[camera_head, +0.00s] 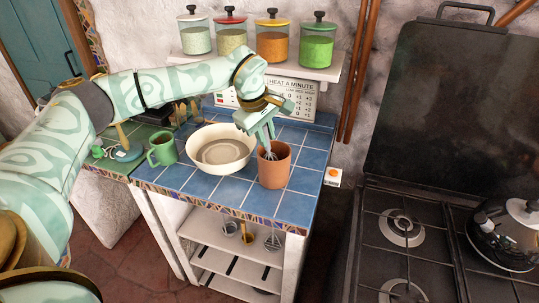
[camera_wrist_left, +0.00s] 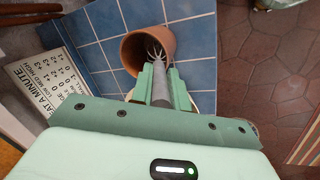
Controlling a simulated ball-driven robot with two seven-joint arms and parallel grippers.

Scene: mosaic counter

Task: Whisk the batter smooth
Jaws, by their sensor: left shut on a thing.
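A cream bowl (camera_head: 220,135) with greyish-beige batter (camera_head: 222,152) in it stands on the blue tiled counter (camera_head: 305,165). A terracotta pot (camera_head: 274,172) stands just right of the bowl. A whisk (camera_head: 271,155) has its wire end down in the mouth of the pot. My left gripper (camera_head: 264,136) is above the pot, shut on the whisk's handle. In the left wrist view the grey whisk handle (camera_wrist_left: 160,82) lies between my gripper's fingers (camera_wrist_left: 160,88), and the wires reach into the pot (camera_wrist_left: 147,45). My right gripper is not seen.
A green mug (camera_head: 163,149) stands left of the bowl. Several lidded jars (camera_head: 317,45) are on a wall shelf above. A printed chart (camera_head: 292,95) leans behind the pot. A stove (camera_head: 405,240) with a kettle (camera_head: 505,235) is at the right.

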